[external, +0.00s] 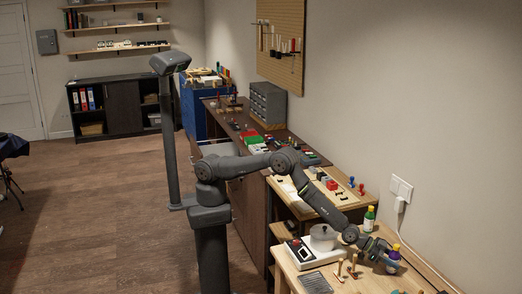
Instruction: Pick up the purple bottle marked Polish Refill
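The bottle appears upright. Its label is too small to read here. The fingers are small and dark, so I cannot tell whether they touch the bottle or how far they are parted.
A green bottle (369,219) with a yellow cap stands behind my wrist. A pot (322,239) sits on a white appliance (300,253) left of my wrist. Wooden-handled tools (346,268) stand in front. A cable (420,262) runs along the wall from a socket (401,191).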

